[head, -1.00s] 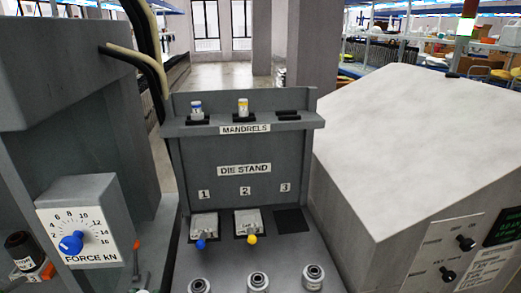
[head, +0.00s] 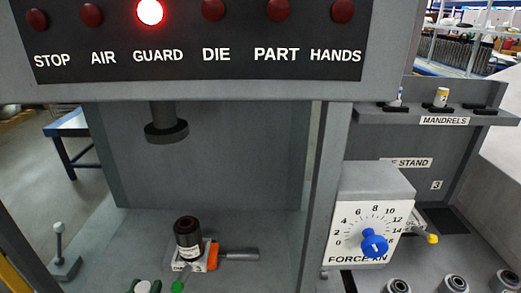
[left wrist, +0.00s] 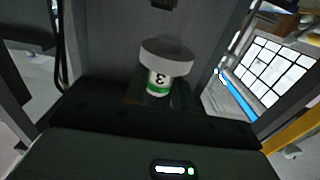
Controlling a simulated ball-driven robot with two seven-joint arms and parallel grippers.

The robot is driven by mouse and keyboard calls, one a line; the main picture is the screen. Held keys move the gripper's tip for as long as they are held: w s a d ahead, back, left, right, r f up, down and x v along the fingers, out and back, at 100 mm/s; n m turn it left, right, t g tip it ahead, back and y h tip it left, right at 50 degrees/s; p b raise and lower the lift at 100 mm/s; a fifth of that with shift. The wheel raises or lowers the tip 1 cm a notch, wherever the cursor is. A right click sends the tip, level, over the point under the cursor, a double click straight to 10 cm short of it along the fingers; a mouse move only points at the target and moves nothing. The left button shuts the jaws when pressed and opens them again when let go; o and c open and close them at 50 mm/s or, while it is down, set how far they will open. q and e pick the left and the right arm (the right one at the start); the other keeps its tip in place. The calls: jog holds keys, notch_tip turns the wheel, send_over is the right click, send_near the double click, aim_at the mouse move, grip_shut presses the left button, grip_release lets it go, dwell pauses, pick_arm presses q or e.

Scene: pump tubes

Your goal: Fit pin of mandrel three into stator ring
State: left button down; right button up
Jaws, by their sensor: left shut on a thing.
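In the left wrist view my left gripper (left wrist: 160,99) is shut on mandrel three (left wrist: 159,82), a white piece with a green band, a "3" label and a wide grey disc at its far end. Its pin is not clearly visible. A dark, hollow-topped cylinder with a small label (head: 188,240), apparently the stator ring, stands upright on a die with orange and grey parts under the press. The press ram (head: 166,131) hangs above it, well apart. My right gripper is not in view.
The lamp panel (head: 197,40) spans the top, with the GUARD lamp lit red. The force dial (head: 374,243) stands right of the press opening. The mandrel shelf (head: 430,114) is farther right. A small lever (head: 61,250) stands at left. The press bed around the die has bare room.

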pick_arm(q)
jog(key=shift+d+r, duration=0.1)
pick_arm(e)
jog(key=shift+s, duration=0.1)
pick_arm(q)
jog(key=shift+d, duration=0.1)
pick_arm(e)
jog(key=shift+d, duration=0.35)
